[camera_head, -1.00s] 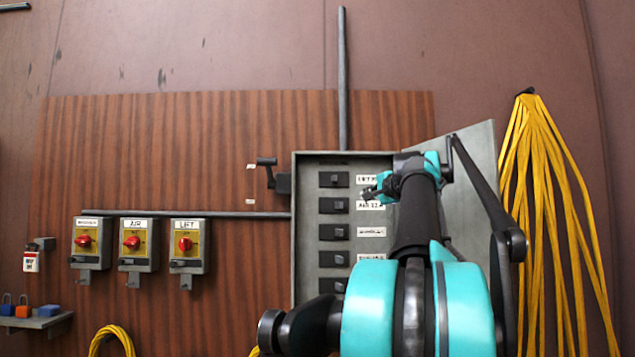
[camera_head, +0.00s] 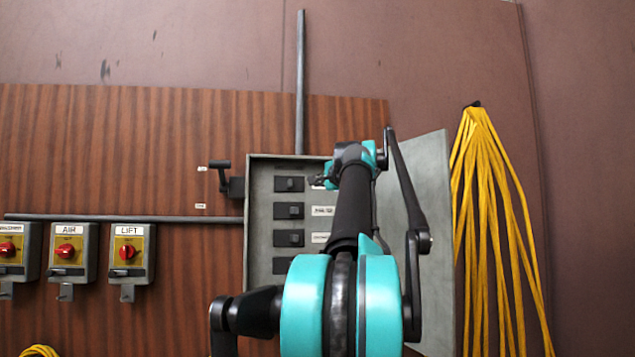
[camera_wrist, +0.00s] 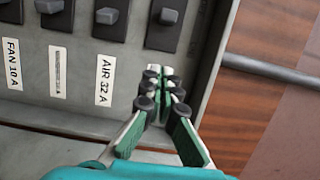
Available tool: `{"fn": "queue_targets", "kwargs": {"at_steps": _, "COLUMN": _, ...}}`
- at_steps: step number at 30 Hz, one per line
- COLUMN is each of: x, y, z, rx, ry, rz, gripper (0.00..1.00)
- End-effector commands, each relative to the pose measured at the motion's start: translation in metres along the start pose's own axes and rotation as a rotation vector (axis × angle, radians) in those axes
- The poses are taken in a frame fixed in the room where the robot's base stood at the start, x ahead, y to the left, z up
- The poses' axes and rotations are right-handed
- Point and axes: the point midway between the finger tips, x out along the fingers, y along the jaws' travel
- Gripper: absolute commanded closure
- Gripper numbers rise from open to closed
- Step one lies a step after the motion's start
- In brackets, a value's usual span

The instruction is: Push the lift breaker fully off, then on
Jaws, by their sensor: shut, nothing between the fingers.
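The lift breaker (camera_head: 289,184) is the top black switch in the open grey breaker box (camera_head: 251,270). In the head view the gripper (camera_head: 318,181) is partly hidden by my arm. The fingertips look apart from the toggle.
The breaker below, labelled AIR 32 A (camera_wrist: 107,82), sits close by. The box door (camera_head: 425,200) stands open at right, near my arm. A black lever (camera_head: 222,175) is left of the box. Red rotary switches (camera_head: 127,252) are farther left. Yellow cables (camera_head: 490,200) hang at right.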

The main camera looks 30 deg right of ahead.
Motion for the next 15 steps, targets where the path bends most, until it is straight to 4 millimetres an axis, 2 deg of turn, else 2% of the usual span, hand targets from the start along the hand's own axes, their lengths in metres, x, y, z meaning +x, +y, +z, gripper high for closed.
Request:
{"fn": "queue_targets", "kwargs": {"at_steps": 1, "x": 0.012, "y": 0.0, "z": 0.001, "rx": 0.0, "ry": -0.004, "rz": 0.0, "gripper": 1.0}}
{"fn": "queue_targets", "kwargs": {"at_steps": 9, "x": 0.063, "y": 0.0, "z": 0.001, "rx": 0.0, "ry": -0.003, "rz": 0.0, "gripper": 1.0}}
{"fn": "queue_targets", "kwargs": {"at_steps": 15, "x": 0.07, "y": 0.0, "z": 0.028, "rx": 0.0, "ry": -0.003, "rz": 0.0, "gripper": 1.0}}
